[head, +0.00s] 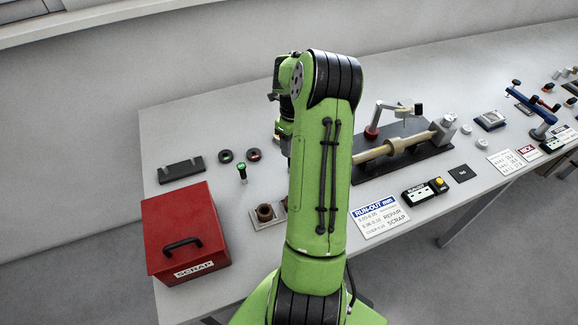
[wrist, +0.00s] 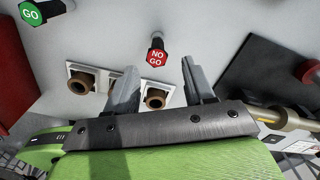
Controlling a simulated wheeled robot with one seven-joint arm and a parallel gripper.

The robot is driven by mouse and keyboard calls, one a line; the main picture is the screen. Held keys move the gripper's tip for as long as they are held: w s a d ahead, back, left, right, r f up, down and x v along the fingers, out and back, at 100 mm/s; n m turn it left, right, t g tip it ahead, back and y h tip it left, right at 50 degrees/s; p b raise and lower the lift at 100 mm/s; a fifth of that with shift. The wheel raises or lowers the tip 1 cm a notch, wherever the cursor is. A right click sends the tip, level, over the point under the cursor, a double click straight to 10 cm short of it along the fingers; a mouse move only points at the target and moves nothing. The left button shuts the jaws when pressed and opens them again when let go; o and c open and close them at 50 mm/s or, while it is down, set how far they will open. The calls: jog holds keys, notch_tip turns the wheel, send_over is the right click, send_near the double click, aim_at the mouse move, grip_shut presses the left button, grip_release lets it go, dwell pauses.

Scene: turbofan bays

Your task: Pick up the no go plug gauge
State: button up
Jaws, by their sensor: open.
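The no go plug gauge (wrist: 157,57), with a red "NO GO" end and a dark shaft, shows upright on the pale bench in the wrist view. My gripper (wrist: 159,73) is open. In the picture the gauge stands in the gap between its two fingertips, slightly beyond them, and neither finger appears to touch it. In the head view my arm hides the no go gauge and the fingers. The green go plug gauge (wrist: 30,13) stands apart at the upper left of the wrist view; it also shows in the head view (head: 242,172).
Brown bushings on pale plates (wrist: 78,86) sit near the fingers. A red scrap box (head: 186,235) stands at the left, with a black block (head: 181,170) and two dark rings (head: 225,156) behind. A run-out fixture with a shaft (head: 395,150) lies right of my arm.

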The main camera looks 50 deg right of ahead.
jog(key=f, duration=0.9)
jog(key=shift+w+a, duration=0.15)
jog(key=shift+w, duration=0.1)
grip_shut()
